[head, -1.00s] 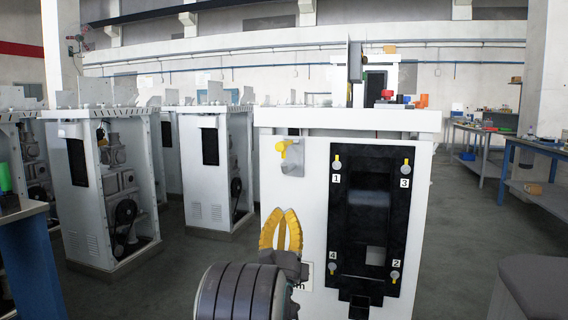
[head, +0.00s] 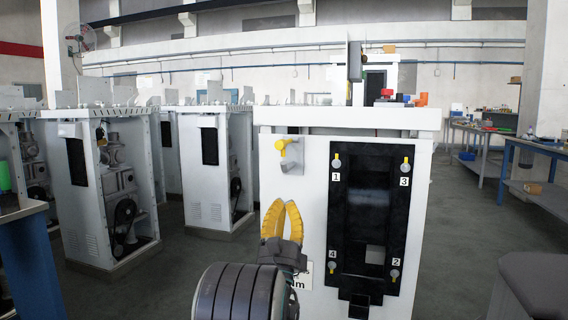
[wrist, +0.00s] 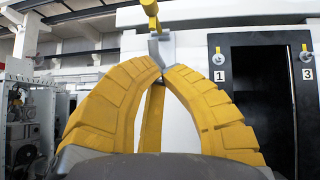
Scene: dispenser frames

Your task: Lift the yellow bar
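The yellow bar (head: 283,146) is short and sticks out from a metal bracket on the upper left of the white cabinet's front. It also shows at the top of the wrist view (wrist: 150,12), above the fingertips. My gripper (head: 284,204) has yellow ribbed fingers pointing up and is below the bar, apart from it. In the wrist view the fingertips (wrist: 160,70) come together just under the bracket, with nothing seen held between them. A further yellow strip shows between the two near fingers.
The white cabinet (head: 306,215) has a black panel (head: 368,205) with numbered knobs right of my gripper. Other white cabinets (head: 100,190) stand at the left. A workbench (head: 540,190) is at the right. Open floor lies between the cabinets.

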